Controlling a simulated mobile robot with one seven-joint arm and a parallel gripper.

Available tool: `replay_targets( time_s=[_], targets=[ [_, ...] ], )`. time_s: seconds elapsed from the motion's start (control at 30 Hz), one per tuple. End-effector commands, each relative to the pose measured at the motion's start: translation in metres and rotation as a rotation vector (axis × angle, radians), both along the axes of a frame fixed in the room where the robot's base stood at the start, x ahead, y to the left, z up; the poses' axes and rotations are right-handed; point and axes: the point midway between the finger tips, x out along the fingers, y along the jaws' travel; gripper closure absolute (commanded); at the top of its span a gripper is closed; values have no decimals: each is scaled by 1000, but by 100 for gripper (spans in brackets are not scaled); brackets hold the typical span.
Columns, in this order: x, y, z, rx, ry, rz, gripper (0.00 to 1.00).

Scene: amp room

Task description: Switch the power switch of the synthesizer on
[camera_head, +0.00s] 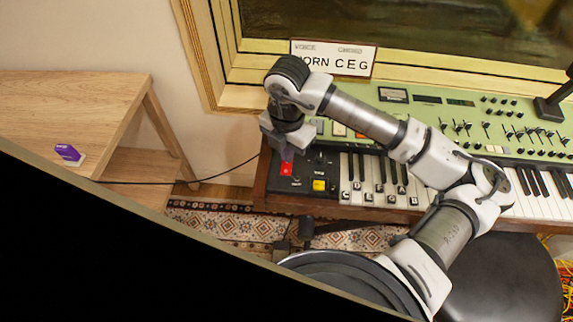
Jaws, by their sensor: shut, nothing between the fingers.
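The synthesizer (520,129) has a pale green panel with sliders and a piano keyboard in a brown wooden case. A red switch (287,169) sits on the black panel left of the keys; its on or off position is too small to tell. My gripper (288,154) points down just above and behind the red switch, shut and empty. The fingertips look very close to the switch; I cannot tell if they touch it. My gripper hides part of the panel's left end.
A yellow button (319,185) lies right of the red switch. A sign (333,58) stands behind the synthesizer by the window frame. A wooden table (70,105) with a small purple box (69,154) is at left. A dark round stool (505,285) stands in front of the keyboard.

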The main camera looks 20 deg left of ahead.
Motion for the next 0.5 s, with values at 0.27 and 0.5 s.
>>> replay_targets(
  time_s=[0.27, 0.5],
  targets=[
    [0, 0, -5, 0, 0, 0, 100],
    [0, 0, -8, 0, 0, 0, 100]
  ],
)
